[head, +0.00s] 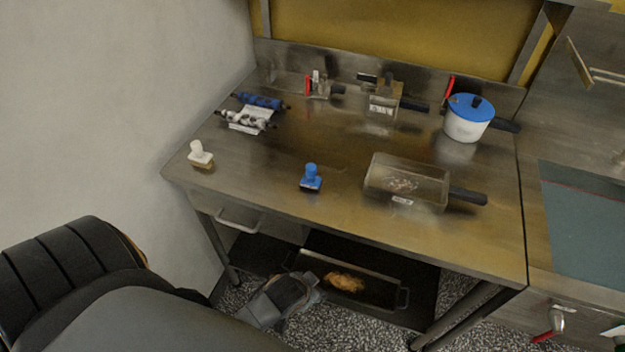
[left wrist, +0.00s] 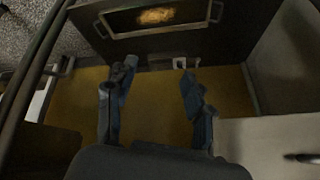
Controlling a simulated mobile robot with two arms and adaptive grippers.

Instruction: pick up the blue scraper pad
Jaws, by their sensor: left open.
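The blue scraper pad (head: 311,178) stands upright on the steel table, near the middle of its front part, with a blue knob on top and a dark base. My left gripper (head: 308,285) is below and in front of the table edge, beside the lower shelf, well apart from the pad. In the left wrist view my left gripper (left wrist: 155,95) has its two fingers spread with nothing between them. The pad does not show in the left wrist view. My right gripper is not in view.
The steel table (head: 265,160) also bears a white-knobbed pad (head: 200,155), a clear bin (head: 408,180) with a black handle, a white pot with a blue lid (head: 467,118) and blue rollers (head: 258,101). A tray (head: 385,290) lies on the lower shelf. The tabletop around the blue pad is clear.

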